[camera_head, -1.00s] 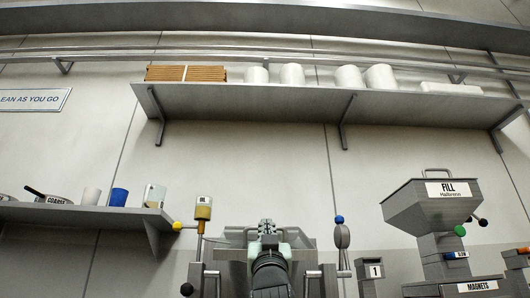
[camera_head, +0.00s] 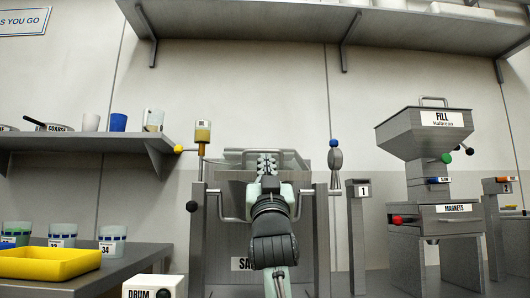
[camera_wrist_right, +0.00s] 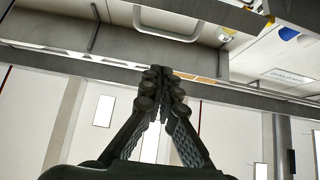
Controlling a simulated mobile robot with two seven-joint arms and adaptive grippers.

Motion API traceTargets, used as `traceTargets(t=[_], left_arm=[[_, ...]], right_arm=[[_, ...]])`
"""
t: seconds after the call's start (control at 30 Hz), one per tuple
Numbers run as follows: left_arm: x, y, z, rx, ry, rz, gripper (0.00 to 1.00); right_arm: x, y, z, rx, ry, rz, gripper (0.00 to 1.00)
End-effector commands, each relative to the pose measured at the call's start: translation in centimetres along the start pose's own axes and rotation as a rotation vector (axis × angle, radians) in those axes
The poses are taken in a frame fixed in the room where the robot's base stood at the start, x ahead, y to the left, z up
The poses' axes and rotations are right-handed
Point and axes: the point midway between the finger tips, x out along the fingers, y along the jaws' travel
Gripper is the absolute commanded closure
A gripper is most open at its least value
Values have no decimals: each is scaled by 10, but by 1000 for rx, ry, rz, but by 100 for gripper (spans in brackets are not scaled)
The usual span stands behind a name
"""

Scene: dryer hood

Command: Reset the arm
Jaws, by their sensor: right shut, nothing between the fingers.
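My right arm comes up in the middle of the head view, and its gripper (camera_head: 267,162) points away from me. The fingers stand in front of a grey metal machine (camera_head: 228,240) whose label is mostly hidden by my arm. In the right wrist view the right gripper's fingers (camera_wrist_right: 160,75) are together with nothing between them. Whether the fingers touch the machine cannot be told. My left gripper is not in view.
A yellow tray (camera_head: 50,262) and several labelled cups stand on the left counter. A white drum box (camera_head: 154,287) is at the bottom. A grey hopper (camera_head: 425,130) stands at right, beside post 1 (camera_head: 357,230). Shelves (camera_head: 290,25) run above.

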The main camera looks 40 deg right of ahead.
Motion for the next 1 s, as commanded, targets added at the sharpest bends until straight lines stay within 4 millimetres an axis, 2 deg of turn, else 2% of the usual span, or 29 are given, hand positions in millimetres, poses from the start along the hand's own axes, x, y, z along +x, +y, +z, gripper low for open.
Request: traceTargets(t=[0.33, 0.47, 0.57, 0.63, 0.73, 0.8, 0.9, 1.0], left_arm=[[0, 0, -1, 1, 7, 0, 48], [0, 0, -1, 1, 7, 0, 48], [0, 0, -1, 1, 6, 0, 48], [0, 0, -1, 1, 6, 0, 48], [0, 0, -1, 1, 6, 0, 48], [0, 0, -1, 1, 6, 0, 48], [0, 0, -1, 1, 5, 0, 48], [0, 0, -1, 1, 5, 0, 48]], right_arm=[[-9, -3, 2, -1, 5, -7, 100], [-32, -32, 12, -6, 46, -87, 100], [-76, -74, 22, 9, 117, -210, 100], [-120, -104, 26, 43, 180, -310, 100], [-191, -136, 24, 130, 268, -435, 100], [-242, -147, 18, 212, 323, -502, 100], [-302, -147, 4, 335, 387, -553, 100], [-342, -138, -9, 435, 430, -564, 100]])
